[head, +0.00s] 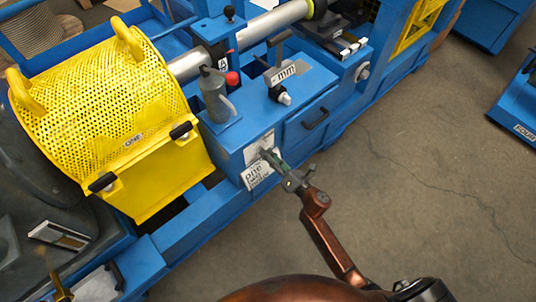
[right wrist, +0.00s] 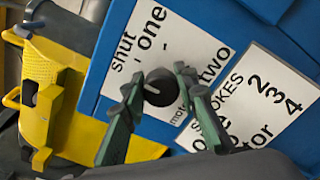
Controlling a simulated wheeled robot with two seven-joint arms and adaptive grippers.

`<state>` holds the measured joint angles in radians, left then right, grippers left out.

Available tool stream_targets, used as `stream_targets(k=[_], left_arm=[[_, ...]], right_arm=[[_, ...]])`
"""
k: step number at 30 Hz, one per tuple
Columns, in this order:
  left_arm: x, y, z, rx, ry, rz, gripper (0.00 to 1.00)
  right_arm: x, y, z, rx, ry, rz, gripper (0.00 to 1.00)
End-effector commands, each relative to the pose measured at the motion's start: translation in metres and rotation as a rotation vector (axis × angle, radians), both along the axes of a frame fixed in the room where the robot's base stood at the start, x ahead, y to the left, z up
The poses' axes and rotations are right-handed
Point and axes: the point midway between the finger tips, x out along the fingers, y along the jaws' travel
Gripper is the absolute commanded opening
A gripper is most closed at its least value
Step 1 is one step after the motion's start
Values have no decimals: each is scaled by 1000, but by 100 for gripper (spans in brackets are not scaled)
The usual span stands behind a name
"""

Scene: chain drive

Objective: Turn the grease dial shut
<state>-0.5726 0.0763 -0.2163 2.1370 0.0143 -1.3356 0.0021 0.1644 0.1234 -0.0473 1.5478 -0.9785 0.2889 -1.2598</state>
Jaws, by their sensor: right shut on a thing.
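The grease dial (right wrist: 160,90) is a small dark round knob on a white plate (right wrist: 185,42) marked "shut", "one" and "two". The plate is on the front of a blue cabinet (head: 232,152). My right gripper (right wrist: 158,84) has its green fingers on either side of the knob, shut on it. In the head view my right gripper (head: 268,154) reaches the plate from the lower right and hides most of the knob. I cannot make out which mark the dial points to.
A second white label (right wrist: 262,105) reading "STROKES" is beside the dial plate. A yellow mesh guard (head: 105,95) stands left of the cabinet. A grey grease can (head: 214,95) and a small block marked "mm" (head: 285,73) are on top. The floor (head: 420,150) at right is clear.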

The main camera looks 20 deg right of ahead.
Motion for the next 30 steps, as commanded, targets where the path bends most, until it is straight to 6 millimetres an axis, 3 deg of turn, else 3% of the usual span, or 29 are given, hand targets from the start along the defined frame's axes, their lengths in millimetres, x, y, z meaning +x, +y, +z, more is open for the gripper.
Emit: stream_targets(k=[18,19,26,30], left_arm=[[1,-1,9,-3,0,1,0],[1,-1,9,-3,0,1,0],[1,-1,9,-3,0,1,0],[1,-1,9,-3,0,1,0]], right_arm=[[-1,1,-2,-42,-11,1,3],[-1,1,-2,-42,-11,1,29],[-1,0,-1,-40,-12,1,44],[0,0,-1,-39,-13,0,45]])
